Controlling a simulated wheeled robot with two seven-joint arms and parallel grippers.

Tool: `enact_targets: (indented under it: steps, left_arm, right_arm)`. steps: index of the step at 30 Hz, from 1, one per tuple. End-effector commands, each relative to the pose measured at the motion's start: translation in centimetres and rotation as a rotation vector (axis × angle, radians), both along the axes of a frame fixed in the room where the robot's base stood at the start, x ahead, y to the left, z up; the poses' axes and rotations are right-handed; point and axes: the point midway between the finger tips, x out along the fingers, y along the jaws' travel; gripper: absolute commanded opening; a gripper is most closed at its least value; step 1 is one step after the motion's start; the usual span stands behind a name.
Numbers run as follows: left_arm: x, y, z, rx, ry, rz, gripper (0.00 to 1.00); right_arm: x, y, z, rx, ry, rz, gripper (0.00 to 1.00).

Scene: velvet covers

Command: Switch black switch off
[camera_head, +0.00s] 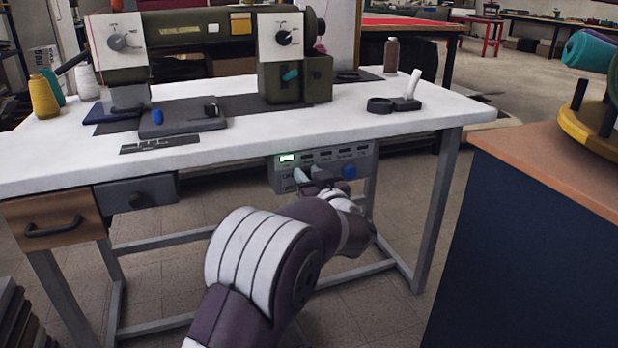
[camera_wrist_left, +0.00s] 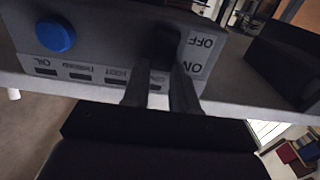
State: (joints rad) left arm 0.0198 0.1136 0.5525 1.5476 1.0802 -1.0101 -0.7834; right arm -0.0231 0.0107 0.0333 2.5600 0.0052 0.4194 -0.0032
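A grey control box (camera_head: 365,160) hangs under the front edge of the white table, with a lit green indicator (camera_head: 287,158) at its top left. The black switch (camera_wrist_left: 166,40) shows dark in the left wrist view, beside the printed OFF and ON labels. That view shows the box upside down. My left gripper (camera_head: 318,176) is at the box face. In the left wrist view my left gripper (camera_wrist_left: 161,75) has its two fingers apart with a gap between them, their tips at the switch. Contact and lever position are unclear. My right gripper is out of view.
A blue knob (camera_head: 349,172) sits on the box close to the gripper, also in the left wrist view (camera_wrist_left: 56,35). The white table (camera_head: 240,148) is above, with a sewing machine (camera_head: 200,35). Drawers (camera_head: 135,193) are left; a blue cabinet (camera_head: 540,240) stands right.

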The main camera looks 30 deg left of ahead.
Motion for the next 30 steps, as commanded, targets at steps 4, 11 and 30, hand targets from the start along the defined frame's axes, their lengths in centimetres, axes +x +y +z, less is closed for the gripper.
enact_targets:
  steps: [4, 11, 30]
  left_arm:
    - [-0.1, 0.0, -1.1, 0.043, -0.030, 0.002, 0.00]
    - [-0.3, -0.3, -1.1, 0.169, -0.143, 0.000, 0.00]
    - [-0.5, -0.6, -0.8, 0.168, -0.142, 0.000, 0.53]
  right_arm:
    - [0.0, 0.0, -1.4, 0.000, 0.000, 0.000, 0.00]
    - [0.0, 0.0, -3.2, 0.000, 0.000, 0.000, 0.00]
    - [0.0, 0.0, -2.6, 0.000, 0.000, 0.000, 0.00]
